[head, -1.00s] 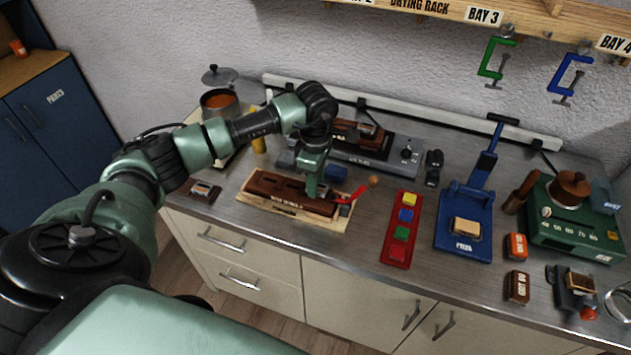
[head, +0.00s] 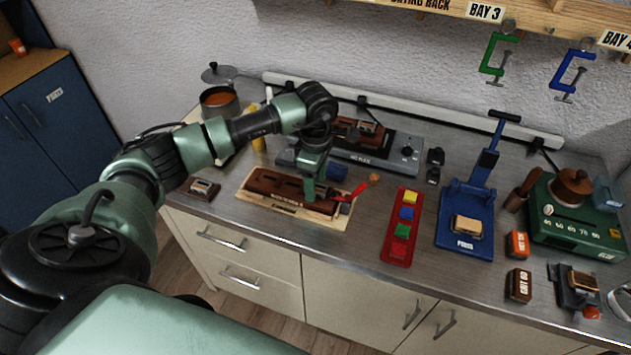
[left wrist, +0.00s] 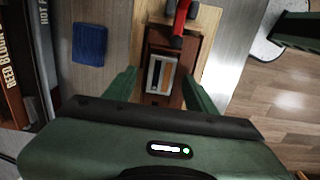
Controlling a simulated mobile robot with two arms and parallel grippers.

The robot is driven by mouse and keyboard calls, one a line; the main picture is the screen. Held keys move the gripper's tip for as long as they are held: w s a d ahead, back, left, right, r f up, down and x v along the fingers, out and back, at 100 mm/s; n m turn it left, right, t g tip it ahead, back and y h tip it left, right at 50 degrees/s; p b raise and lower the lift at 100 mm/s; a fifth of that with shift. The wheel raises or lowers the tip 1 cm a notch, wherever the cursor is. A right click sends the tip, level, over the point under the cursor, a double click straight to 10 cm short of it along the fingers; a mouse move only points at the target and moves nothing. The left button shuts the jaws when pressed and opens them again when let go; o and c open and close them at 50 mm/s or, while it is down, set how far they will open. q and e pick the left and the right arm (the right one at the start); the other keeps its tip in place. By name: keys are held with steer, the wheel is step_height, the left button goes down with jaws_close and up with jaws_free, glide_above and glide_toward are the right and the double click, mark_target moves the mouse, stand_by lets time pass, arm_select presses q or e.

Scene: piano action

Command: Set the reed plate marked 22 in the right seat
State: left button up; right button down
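A long brown wooden block (head: 275,184) with dark slots lies on a pale board, with a red lever clamp at its right end. The red clamp (left wrist: 180,18) also shows in the left wrist view. A silver plate with an orange-brown strip (left wrist: 160,75) lies in the block's seat nearest the clamp; no number is readable on it. My left gripper (head: 311,196) is over that right end, pointing down. In the left wrist view its fingers (left wrist: 158,92) are spread wide on either side of the plate, apart from it. My right gripper is not in view.
A small plate on a dark base (head: 203,188) lies left of the block. A hot plate (head: 385,150) stands behind. A red tray of coloured blocks (head: 397,258), a blue press (head: 466,240) and a green machine (head: 575,230) stand to the right.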

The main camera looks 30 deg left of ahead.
arm_select(q)
steer(key=shift+w+r, duration=0.1)
steer(key=shift+r, duration=0.25)
step_height(320, 180, up, 6)
steer(key=shift+r+b, duration=0.15)
steer(key=shift+b, duration=1)
steer(key=shift+r, duration=0.35)
